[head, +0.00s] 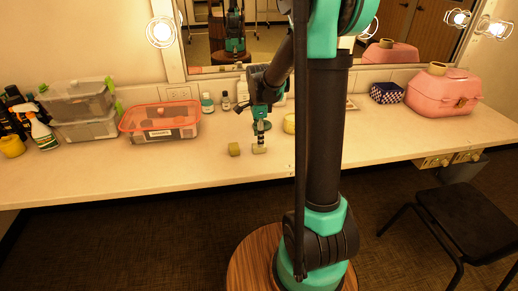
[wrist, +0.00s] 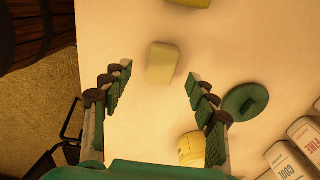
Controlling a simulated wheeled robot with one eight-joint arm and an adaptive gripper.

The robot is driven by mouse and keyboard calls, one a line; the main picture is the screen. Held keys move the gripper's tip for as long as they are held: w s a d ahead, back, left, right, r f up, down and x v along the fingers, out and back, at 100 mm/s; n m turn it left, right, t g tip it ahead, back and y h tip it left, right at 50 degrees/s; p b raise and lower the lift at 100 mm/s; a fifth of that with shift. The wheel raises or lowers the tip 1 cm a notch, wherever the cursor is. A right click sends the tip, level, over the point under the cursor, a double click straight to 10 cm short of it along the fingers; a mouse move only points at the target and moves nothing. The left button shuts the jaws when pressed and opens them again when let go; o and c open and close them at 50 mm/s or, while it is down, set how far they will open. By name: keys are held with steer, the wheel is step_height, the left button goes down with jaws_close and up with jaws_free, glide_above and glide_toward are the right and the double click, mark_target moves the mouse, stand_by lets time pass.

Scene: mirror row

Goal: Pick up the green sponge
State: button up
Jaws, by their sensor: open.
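Two small blocks lie on the white counter. The left one, olive-green (head: 234,149), is the greener and looks like the green sponge; in the wrist view only its edge (wrist: 188,2) shows at the top. The other is a pale beige-green block (head: 259,150), which lies in line with the gap between my fingertips in the wrist view (wrist: 162,65). My gripper (wrist: 160,74) is open and empty, pointing down above the counter. In the head view my gripper (head: 261,122) is just behind the pale block, right of the olive one.
A green round lid-like object (wrist: 245,102) and a yellow jar (wrist: 191,149) stand near my right finger. Bottles (head: 207,103) and a red-rimmed bin (head: 160,121) stand at the back by the mirror. The counter's front left is clear.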

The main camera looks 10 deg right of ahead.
steer(key=shift+w+d+f, duration=0.1)
steer(key=shift+w+f, duration=0.05)
steer(key=shift+f, duration=1.6)
steer(key=c, duration=1)
steer(key=shift+r, duration=0.1)
step_height(320, 180, up, 20)
steer(key=shift+f, duration=0.1)
